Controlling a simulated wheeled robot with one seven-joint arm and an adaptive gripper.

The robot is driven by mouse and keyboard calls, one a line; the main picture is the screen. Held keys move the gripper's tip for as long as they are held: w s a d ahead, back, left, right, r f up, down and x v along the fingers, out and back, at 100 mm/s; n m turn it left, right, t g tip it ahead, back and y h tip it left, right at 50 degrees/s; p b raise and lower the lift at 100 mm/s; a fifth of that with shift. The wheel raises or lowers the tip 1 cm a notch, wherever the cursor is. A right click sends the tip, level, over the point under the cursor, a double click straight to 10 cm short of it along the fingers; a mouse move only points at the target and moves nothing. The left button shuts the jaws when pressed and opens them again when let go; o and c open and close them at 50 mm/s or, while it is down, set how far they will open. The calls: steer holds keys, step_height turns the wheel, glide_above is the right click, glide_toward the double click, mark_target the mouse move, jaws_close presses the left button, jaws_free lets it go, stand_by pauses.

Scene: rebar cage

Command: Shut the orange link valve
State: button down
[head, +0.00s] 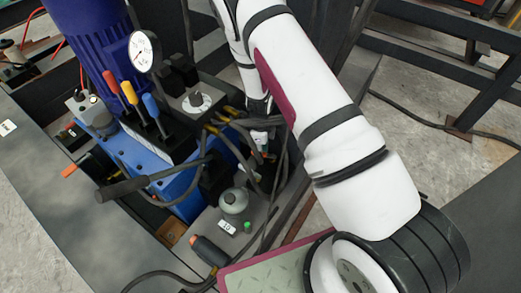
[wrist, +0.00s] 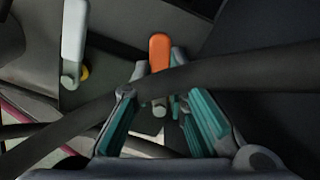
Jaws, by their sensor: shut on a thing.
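The orange link valve lever (wrist: 159,52) shows at the top middle of the wrist view, upright in the picture. Its pale lower end (wrist: 159,108) shows below a dark hose (wrist: 230,75) that crosses in front. My gripper (wrist: 161,68) has its teal-padded fingers on either side of the orange lever, closed in on it. The hose hides part of the lever and of the fingers. In the head view my gripper (head: 260,108) reaches down among the hoses beside the blue hydraulic unit.
A light grey lever (wrist: 75,40) with a yellow base stands left of the orange one. The head view shows red, yellow and blue levers (head: 128,92), a pressure gauge (head: 144,51), a grey-green accumulator (head: 234,201) and several hoses crowding the gripper.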

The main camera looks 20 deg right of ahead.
steer(key=c, duration=1.6)
jaws_free()
steer(key=shift+o, duration=0.2)
step_height(320, 180, up, 12)
steer(key=shift+c, duration=0.2)
